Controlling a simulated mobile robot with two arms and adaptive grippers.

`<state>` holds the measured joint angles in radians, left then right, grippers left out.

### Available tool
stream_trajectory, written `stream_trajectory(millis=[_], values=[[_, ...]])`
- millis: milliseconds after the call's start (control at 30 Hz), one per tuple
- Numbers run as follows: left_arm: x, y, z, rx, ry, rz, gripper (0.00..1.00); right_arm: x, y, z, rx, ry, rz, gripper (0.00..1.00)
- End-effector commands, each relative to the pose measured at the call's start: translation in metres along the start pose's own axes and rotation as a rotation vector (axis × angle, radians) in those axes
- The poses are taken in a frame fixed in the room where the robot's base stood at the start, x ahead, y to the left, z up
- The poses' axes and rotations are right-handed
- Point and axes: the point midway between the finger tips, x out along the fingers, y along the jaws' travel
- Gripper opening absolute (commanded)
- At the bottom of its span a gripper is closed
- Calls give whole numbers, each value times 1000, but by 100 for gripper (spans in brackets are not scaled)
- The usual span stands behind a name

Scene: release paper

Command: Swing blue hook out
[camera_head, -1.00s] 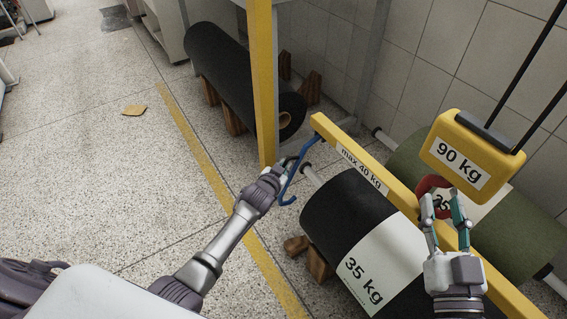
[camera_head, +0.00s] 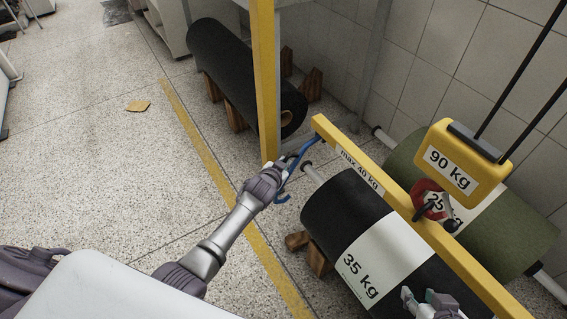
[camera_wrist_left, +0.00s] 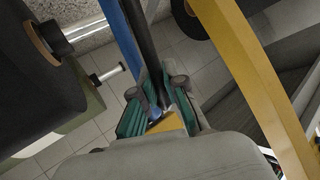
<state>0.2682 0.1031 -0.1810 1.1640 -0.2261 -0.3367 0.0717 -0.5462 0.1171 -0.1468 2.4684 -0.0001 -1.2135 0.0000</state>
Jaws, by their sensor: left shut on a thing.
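The blue hook (camera_head: 309,143) hangs from the left end of the yellow beam (camera_head: 336,139) marked "max 40 kg". Its curled lower end shows just below my left gripper (camera_head: 287,166), which is shut on the hook's shank. In the left wrist view the blue hook (camera_wrist_left: 121,38) rises past the fingers of my left gripper (camera_wrist_left: 160,92); part of it is hidden between them. My right gripper (camera_head: 424,297) is at the bottom edge, over the black roll, with fingers apart and nothing between them. A red ring-shaped part (camera_head: 419,188) is on the beam under the yellow 90 kg block.
The black 35 kg roll (camera_head: 342,208) lies on wooden blocks beneath the beam. A green roll (camera_head: 512,222) lies behind it by the tiled wall. The yellow 90 kg block (camera_head: 463,165) hangs above the beam. A yellow post (camera_head: 265,85) stands behind my left gripper.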

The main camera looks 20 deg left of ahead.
Motion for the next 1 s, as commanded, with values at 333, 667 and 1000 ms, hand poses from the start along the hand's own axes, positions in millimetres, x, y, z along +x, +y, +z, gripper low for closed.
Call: stream_trajectory(millis=[333, 667, 1000], values=[[0, 2, 0, 1, 0, 2, 26, 0, 0, 0, 0, 1, 0, 40], [0, 1, 0, 1, 0, 1, 37, 0, 0, 0, 0, 2, 0, 40], [-33, 1, 1, 2, 1, 1, 37, 0, 0, 0, 0, 2, 0, 40]])
